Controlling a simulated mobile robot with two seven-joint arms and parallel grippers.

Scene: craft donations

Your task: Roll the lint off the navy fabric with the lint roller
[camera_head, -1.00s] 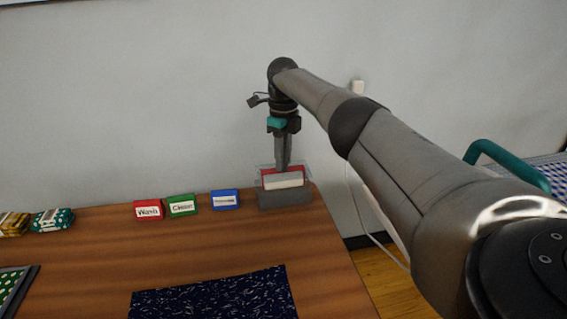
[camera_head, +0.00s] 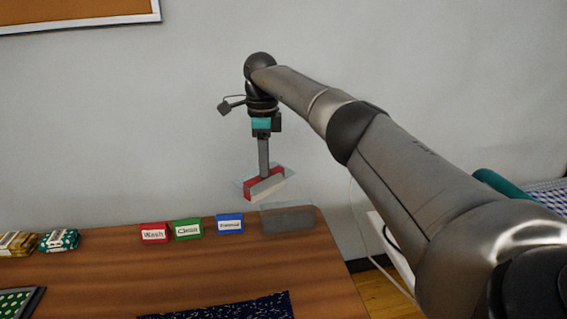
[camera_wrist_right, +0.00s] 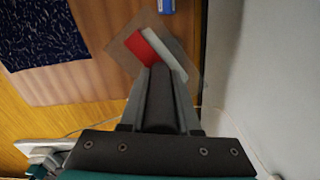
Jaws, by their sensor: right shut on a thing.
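My right gripper (camera_head: 264,172) is shut on the lint roller (camera_head: 268,186), a red and white head with a clear plate around it. The roller hangs tilted in the air, above the back of the table and apart from its grey holder (camera_head: 288,221). In the right wrist view the roller (camera_wrist_right: 146,46) shows just past the fingertips (camera_wrist_right: 160,72). The navy fabric (camera_head: 225,309) with white lint flecks lies flat at the table's front, cut off by the frame edge; it also shows in the right wrist view (camera_wrist_right: 40,32). My left gripper is out of view.
Red "Wash" (camera_head: 154,233), green (camera_head: 188,229) and blue (camera_head: 230,223) label blocks stand along the table's (camera_head: 230,268) back. Patterned bundles (camera_head: 59,240) and a green dotted piece (camera_head: 15,303) are at left. Wood between the blocks and fabric is clear. A wall stands close behind.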

